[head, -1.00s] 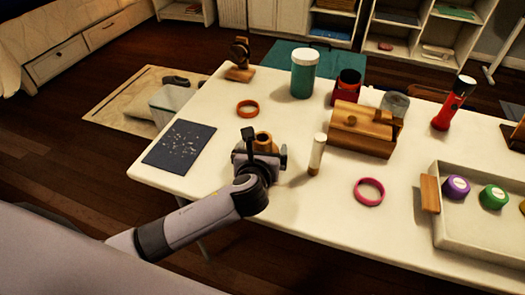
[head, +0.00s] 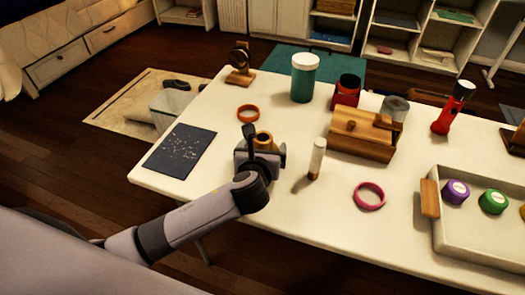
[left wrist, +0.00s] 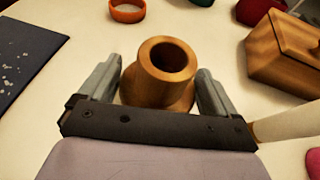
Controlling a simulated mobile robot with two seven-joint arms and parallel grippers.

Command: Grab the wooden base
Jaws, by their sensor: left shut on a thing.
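The wooden base (head: 263,138) is a small, round, orange-brown piece with a flared body and a round hole in its top. It stands upright on the white table. In the left wrist view the wooden base (left wrist: 160,75) sits between the two grey fingers. My left gripper (head: 260,150) is shut on it, with one finger on each side; the left wrist view shows the gripper (left wrist: 158,92) close up. The gripper hides the lower near side of the base. My right gripper is not in view.
A white glue-stick-like tube (head: 317,158) stands just right of the gripper. Nearby are a dark speckled panel (head: 180,150), an orange ring (head: 247,112), a wooden box (head: 362,136), a pink ring (head: 369,195) and a tray (head: 470,240). A green jar (head: 304,80) stands behind.

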